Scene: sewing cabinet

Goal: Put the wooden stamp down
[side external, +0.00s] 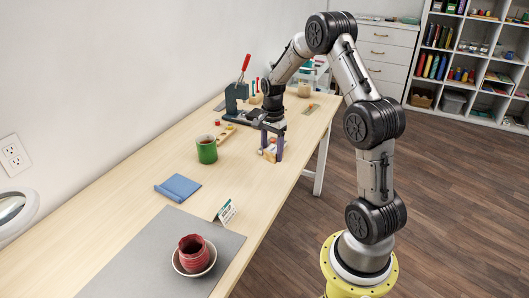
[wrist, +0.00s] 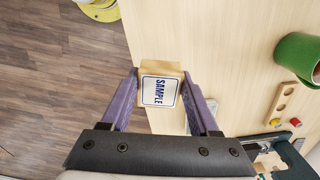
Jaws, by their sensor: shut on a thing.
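The wooden stamp (wrist: 158,92), a pale wooden block with a white label reading SAMPLE in blue, is between the two purple fingers of my gripper (wrist: 165,98). My gripper is shut on it. In the side external view, the stamp (side external: 268,152) shows partly behind the fingers of my gripper (side external: 272,155), low over the right edge of the wooden table (side external: 115,197). I cannot tell whether the stamp touches the tabletop.
A green mug (side external: 207,151) stands left of my gripper, with a holed wooden strip (wrist: 283,101) nearby. A green press with a red handle (side external: 237,98) stands behind.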

